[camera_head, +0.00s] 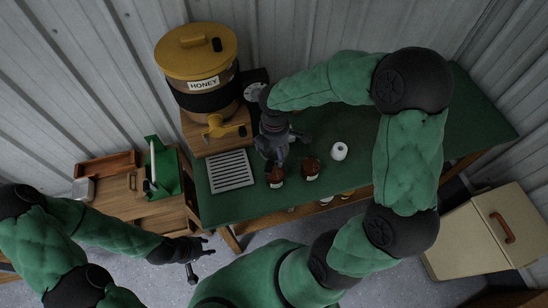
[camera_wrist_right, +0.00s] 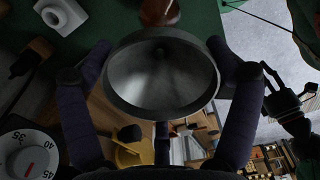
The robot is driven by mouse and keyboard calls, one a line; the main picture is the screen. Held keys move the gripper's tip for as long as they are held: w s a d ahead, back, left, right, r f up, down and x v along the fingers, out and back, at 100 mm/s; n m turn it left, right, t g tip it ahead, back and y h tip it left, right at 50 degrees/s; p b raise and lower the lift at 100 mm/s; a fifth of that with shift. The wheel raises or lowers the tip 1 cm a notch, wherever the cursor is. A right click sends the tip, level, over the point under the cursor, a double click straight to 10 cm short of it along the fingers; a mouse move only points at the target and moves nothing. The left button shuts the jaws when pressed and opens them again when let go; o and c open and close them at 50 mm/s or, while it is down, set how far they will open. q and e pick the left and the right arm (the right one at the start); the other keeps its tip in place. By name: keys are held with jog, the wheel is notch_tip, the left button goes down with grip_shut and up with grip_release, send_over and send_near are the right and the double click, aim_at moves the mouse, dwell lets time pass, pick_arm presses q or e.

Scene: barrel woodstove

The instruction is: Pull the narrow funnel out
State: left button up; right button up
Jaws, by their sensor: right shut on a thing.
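A dark grey funnel (camera_wrist_right: 160,75) fills the middle of the right wrist view, its wide round mouth facing the camera. My right gripper (camera_wrist_right: 160,88) is shut on it, with fingers along both sides of the rim. In the head view my right gripper (camera_head: 274,146) is over the green table, just behind a brown jar (camera_head: 275,178). The funnel's spout is hidden, so I cannot tell whether it sits in anything. My left gripper (camera_head: 194,258) is open and empty, low over the floor in front of the table; it also shows in the right wrist view (camera_wrist_right: 284,100).
A honey tank (camera_head: 197,65) with a yellow tap (camera_head: 222,126) stands left of my right gripper. A slotted tray (camera_head: 231,170), a second brown jar (camera_head: 310,168) and a white round item (camera_head: 340,151) are on the green table (camera_head: 480,120). A cream cabinet (camera_head: 470,235) stands at right.

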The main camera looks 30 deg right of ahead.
jog(key=shift+r, duration=0.3)
jog(key=shift+r+p, duration=1.45)
jog(key=shift+p, duration=0.05)
jog(key=shift+f, duration=0.15)
